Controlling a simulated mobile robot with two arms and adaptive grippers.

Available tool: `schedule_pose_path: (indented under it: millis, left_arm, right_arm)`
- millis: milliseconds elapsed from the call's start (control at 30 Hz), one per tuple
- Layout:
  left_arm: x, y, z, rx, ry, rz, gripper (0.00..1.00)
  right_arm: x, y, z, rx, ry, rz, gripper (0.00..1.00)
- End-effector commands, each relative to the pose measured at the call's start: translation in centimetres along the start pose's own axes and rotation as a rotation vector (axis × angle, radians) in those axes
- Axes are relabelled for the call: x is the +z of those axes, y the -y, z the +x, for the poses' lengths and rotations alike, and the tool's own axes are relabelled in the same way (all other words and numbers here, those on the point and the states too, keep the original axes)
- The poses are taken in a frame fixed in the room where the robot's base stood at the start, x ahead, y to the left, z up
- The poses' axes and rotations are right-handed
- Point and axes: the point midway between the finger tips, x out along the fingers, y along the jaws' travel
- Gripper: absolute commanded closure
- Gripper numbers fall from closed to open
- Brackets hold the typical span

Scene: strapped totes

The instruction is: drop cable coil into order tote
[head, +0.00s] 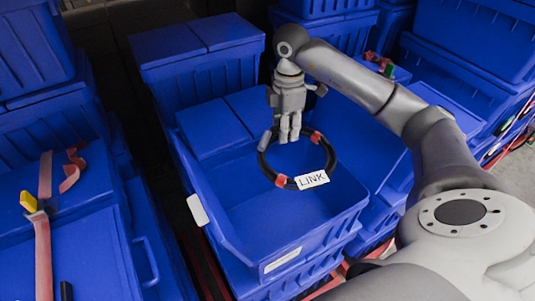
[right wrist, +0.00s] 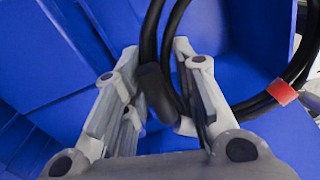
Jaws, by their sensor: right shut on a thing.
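The black cable coil (head: 262,164) has red tape bands and a white tag reading LINK. My right gripper (head: 290,136) points down and is shut on the coil's far side. In the right wrist view the coil (right wrist: 149,38) passes between the fingers of my right gripper (right wrist: 158,62). The coil appears to hang over the open part of a blue tote (head: 322,238), with a white label on its front. I cannot tell from the labels whether this is the order tote. How high the coil is above the tote floor is hard to judge. My left gripper is out of view.
A closed blue tote (head: 205,75) stands behind. Blue totes on the left (head: 85,265) carry a red strap (head: 42,255) with a yellow buckle. More stacked totes (head: 470,85) stand on the right. A dark narrow gap runs left of the open tote.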

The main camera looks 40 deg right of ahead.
Motion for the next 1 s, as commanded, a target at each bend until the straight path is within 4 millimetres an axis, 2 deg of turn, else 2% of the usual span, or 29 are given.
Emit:
schedule_pose_path:
  millis: [100,333,633,800,967,1000]
  left_arm:
    - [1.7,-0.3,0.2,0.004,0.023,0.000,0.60]
    - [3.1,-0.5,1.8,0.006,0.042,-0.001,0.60]
    - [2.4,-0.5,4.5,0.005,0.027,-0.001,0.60]
    - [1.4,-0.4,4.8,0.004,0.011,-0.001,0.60]
    - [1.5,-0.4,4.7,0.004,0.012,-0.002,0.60]
    - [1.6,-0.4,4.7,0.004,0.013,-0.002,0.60]
  right_arm:
    - [0.0,0.0,0.3,0.000,0.000,0.000,1.00]
    - [0.0,0.0,2.3,0.000,0.000,0.000,1.00]
    - [0.0,0.0,5.7,-0.001,0.000,-0.001,1.00]
    - [0.0,0.0,6.0,0.001,0.000,-0.001,1.00]
    - [0.0,0.0,6.0,0.001,0.000,-0.001,1.00]
    - [0.0,0.0,6.0,0.001,0.000,-0.001,0.72]
